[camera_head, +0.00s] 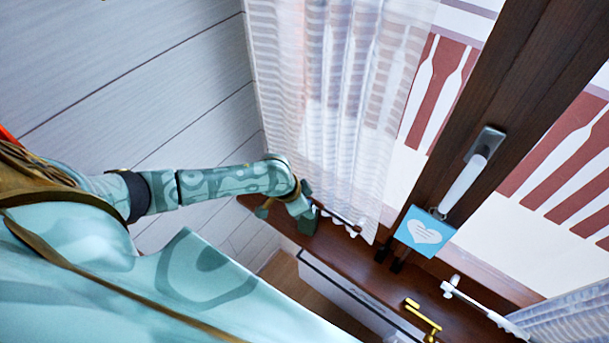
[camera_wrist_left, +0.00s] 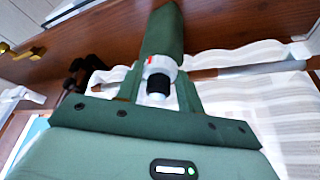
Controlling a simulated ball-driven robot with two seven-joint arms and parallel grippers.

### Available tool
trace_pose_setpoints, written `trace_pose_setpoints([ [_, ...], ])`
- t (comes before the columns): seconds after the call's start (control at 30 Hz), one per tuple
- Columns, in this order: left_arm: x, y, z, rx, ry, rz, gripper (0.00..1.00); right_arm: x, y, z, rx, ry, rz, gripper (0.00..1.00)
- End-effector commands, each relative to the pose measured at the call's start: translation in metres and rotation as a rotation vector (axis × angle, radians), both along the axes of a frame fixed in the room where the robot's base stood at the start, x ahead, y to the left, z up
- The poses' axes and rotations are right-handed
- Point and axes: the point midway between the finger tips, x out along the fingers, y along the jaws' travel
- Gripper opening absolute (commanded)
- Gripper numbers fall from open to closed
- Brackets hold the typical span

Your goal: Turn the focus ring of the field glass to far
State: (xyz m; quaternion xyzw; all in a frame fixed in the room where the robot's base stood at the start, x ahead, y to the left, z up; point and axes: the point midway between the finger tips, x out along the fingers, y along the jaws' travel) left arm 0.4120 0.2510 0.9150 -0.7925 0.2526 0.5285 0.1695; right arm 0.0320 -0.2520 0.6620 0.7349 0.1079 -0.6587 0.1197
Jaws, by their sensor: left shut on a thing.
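The field glass (camera_wrist_left: 163,32) shows in the left wrist view as a dark green tube on the wooden sill. Its pale focus ring (camera_wrist_left: 160,66) has a red mark at its left, with a black part below it. My left gripper (camera_wrist_left: 161,78) is shut on the field glass at the ring, one green finger on each side. Which way the ring's setting points is too small to read. In the head view my left gripper (camera_head: 300,208) is down at the sill below the curtain, and the field glass cannot be told apart from the gripper there. My right gripper is not in view.
The wooden sill (camera_head: 345,258) runs along the window. A white curtain (camera_head: 330,110) hangs close behind my left gripper. A blue heart sign (camera_head: 424,232) hangs below the window handle (camera_head: 463,185). A brass fitting (camera_head: 423,315) is further right. A curtain rod (camera_wrist_left: 270,67) lies near the gripper.

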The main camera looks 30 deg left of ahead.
Motion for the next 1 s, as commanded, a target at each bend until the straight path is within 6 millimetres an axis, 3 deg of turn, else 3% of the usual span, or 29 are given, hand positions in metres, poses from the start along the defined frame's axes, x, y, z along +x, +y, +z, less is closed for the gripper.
trace_pose_setpoints([
  [0.27,-0.003,-0.003,0.006,-0.002,0.007,0.159,0.14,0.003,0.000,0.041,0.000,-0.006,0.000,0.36],
  [0.6,-0.005,-0.007,0.005,-0.003,0.009,0.477,0.14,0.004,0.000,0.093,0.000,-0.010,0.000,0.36],
  [1.0,-0.004,-0.010,0.000,-0.003,0.008,0.815,0.14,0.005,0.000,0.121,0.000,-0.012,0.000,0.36],
])
